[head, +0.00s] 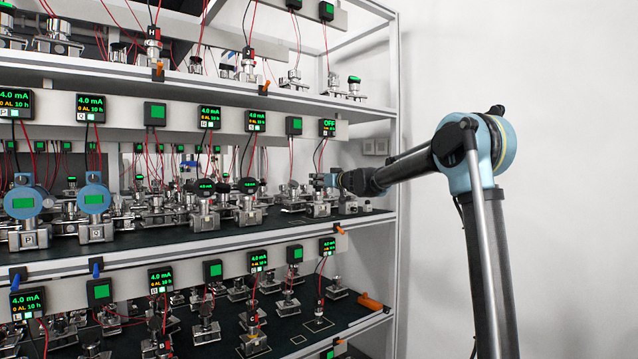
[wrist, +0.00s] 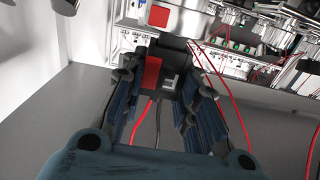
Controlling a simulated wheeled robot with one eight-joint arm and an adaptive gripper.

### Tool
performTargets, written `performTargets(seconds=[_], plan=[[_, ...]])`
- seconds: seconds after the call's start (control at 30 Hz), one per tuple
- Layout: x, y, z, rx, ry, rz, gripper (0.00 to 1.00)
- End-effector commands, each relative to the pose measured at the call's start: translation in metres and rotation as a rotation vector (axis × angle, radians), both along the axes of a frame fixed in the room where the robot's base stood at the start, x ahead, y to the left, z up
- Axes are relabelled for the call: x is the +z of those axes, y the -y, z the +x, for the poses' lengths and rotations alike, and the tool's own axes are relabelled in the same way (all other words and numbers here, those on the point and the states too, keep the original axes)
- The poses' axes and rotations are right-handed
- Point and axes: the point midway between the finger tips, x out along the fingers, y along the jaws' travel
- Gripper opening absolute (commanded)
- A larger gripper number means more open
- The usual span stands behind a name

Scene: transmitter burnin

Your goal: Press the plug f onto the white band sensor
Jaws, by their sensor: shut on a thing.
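In the wrist view my gripper (wrist: 160,90) is shut on a black plug (wrist: 178,62) with a red patch on its side. A red and a dark wire run from the plug between the fingers. Just beyond the plug is a pale metal body (wrist: 185,21) with a red patch; I cannot tell whether they touch. In the head view my gripper (head: 337,181) reaches the right end of the middle shelf, beside a metal sensor (head: 318,209). The plug is too small there to read its letter. No white band can be made out for certain.
Several metal sensors with dark heads crowd the middle shelf (head: 150,245) to the left. A display reading OFF (head: 327,128) hangs above my gripper, with wires hanging down. The rack's white upright (head: 391,120) stands close by on the right. Loose red wires (wrist: 235,100) cross the wrist view.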

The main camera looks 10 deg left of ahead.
Motion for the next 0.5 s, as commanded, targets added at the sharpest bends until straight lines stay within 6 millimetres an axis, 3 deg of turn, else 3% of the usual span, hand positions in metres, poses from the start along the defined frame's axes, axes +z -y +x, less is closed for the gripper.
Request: performTargets(seconds=[0.5], plan=[[-0.0106, 0.0, 0.0, 0.0, 0.0, 0.0, 0.03]])
